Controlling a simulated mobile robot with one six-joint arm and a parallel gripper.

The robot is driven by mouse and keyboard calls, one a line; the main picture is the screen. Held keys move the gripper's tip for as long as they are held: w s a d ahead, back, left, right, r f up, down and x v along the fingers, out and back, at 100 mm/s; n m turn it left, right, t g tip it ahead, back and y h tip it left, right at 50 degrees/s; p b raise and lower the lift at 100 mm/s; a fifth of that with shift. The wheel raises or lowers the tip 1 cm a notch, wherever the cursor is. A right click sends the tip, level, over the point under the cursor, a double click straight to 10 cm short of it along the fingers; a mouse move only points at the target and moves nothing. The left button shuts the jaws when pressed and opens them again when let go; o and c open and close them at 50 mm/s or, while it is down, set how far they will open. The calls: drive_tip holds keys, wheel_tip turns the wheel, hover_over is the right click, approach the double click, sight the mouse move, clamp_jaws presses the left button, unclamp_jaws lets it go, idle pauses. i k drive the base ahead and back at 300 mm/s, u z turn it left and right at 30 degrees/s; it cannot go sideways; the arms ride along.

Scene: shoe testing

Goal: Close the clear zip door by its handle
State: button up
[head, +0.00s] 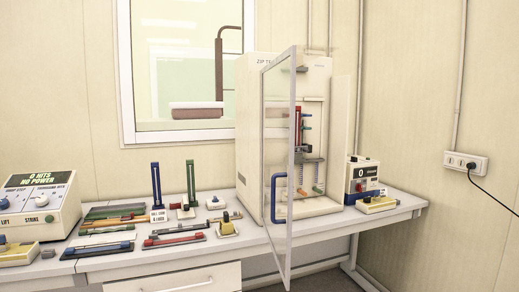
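The clear zip door (279,130) has a thin grey frame and stands swung open from the front of the white zip tester cabinet (250,110). It projects out toward me past the table's front edge. Its blue handle (274,198) is a C-shaped bar on the lower part of the door. Inside the open cabinet I see a red upright part (298,126) and several small coloured pegs and springs, partly behind the door. My gripper is not in view.
The white bench (330,228) holds several coloured strips, a blue post (156,185), a green post (191,183) and small devices left of the door. A counter box (361,179) stands right of the cabinet. A control box (40,203) is at far left. A drawer (185,280) sits below.

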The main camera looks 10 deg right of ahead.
sight(300, 56)
drive_tip(key=u, duration=0.05)
drive_tip(key=i, duration=1)
drive_tip(key=z, duration=0.1)
drive_tip(key=k, duration=1)
drive_tip(key=u, duration=0.45)
drive_tip(key=i, duration=0.85)
